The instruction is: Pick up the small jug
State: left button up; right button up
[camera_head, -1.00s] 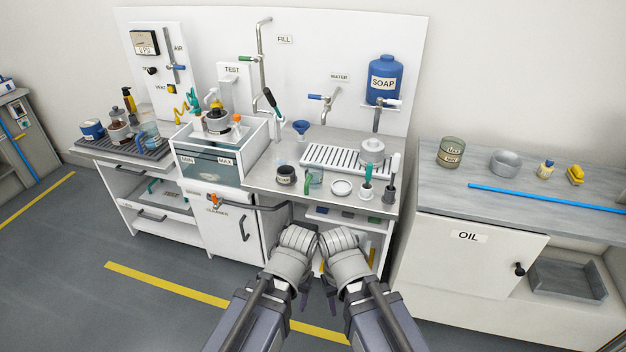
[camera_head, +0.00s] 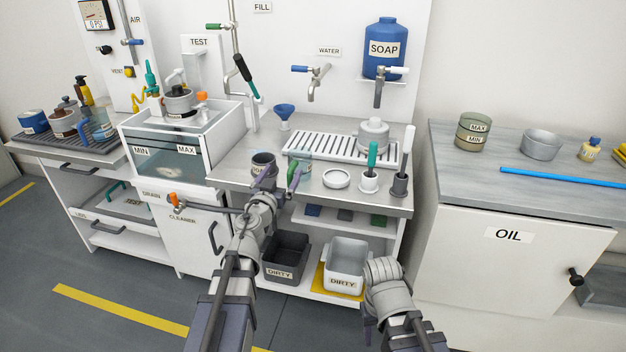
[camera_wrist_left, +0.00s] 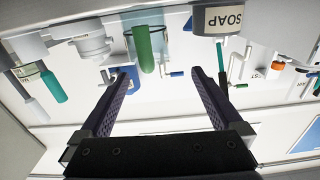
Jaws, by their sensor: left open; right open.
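The small jug (camera_head: 304,157) is clear, bluish glass with a green handle. It stands on the steel counter in front of the slatted drainer, partly covered by my left gripper. In the left wrist view the jug (camera_wrist_left: 177,44) and its upright green handle lie beyond the fingertips, within the gap between them. My left gripper (camera_head: 277,178) is open and empty, reaching toward the counter's front edge just before the jug; it also shows in the left wrist view (camera_wrist_left: 161,75). My right gripper (camera_head: 370,326) is low at the front, beside the white bin, its fingers mostly hidden.
A dark labelled pot (camera_head: 263,160) stands close left of the jug. A white dish (camera_head: 336,179), a green-handled brush (camera_head: 371,168) and a dark brush holder (camera_head: 399,185) stand to its right. A pipe with an orange tap (camera_head: 174,199) juts out at the left.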

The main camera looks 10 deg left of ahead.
aim_at(295, 163)
pick_arm(q)
jog(key=shift+m+h, duration=0.4)
jog(key=shift+h, duration=0.2)
jog(key=shift+w+d+f, duration=0.1)
jog(key=shift+w+d, duration=0.25)
jog(key=shift+w, duration=1.1)
jog(key=shift+w+d+f, duration=0.1)
jog(key=shift+w+d, duration=0.3)
jog(key=shift+w, duration=1)
jog(key=shift+w+d+f, duration=0.1)
jog(key=shift+w+d, duration=0.25)
jog(key=shift+w, duration=1.1)
jog(key=shift+c, duration=0.2)
jog(key=c, duration=1.2)
